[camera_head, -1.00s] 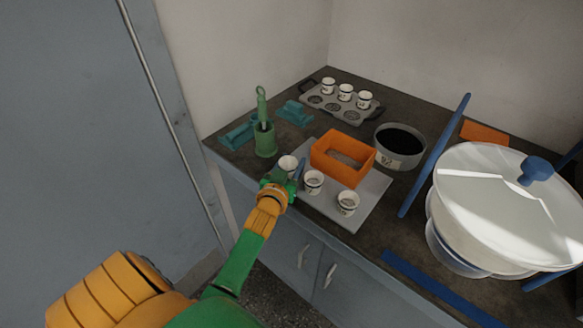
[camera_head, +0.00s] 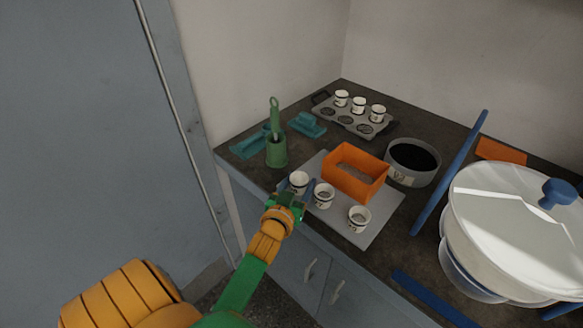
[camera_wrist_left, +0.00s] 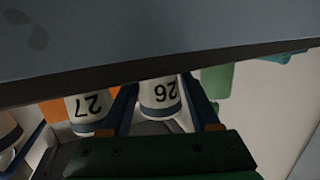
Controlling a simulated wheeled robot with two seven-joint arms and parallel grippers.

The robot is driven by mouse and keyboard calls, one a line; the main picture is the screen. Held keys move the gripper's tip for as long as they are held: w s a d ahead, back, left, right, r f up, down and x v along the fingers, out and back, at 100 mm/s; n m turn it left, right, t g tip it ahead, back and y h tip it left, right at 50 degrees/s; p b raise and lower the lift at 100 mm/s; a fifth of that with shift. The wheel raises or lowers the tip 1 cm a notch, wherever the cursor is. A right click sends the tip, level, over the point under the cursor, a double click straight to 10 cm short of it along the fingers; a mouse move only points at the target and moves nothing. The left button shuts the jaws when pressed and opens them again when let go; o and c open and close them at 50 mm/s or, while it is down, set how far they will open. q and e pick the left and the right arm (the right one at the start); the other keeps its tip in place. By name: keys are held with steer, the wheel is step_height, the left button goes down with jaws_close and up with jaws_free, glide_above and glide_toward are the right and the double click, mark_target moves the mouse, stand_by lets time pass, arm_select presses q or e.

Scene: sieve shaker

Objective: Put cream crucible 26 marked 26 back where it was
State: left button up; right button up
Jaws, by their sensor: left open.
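Cream crucible 26 (camera_head: 299,181) stands at the left end of the front row on the grey board (camera_head: 383,213). Its number 26 shows upside down in the left wrist view (camera_wrist_left: 160,94). My left gripper (camera_head: 296,188) is open at the near side of the crucible, with one blue finger to each side of it. In the left wrist view the fingers (camera_wrist_left: 160,104) stand apart around the crucible's lower image; I cannot tell whether either touches it. A holder (camera_head: 349,118) at the back carries three similar cups in its rear row, and its front places look empty. My right gripper is out of view.
Crucible 27 (camera_wrist_left: 88,110) stands close beside the left gripper; another cup (camera_head: 358,218) is farther right. An orange open box (camera_head: 354,173) lies behind them. A green pot (camera_head: 276,153) with a tool, a black-filled sieve (camera_head: 411,162) and a large lidded bowl (camera_head: 510,220) stand around.

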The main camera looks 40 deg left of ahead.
arm_select(q)
steer(key=v, duration=0.9)
steer(key=shift+s, duration=0.2)
steer(key=shift+r, duration=0.1)
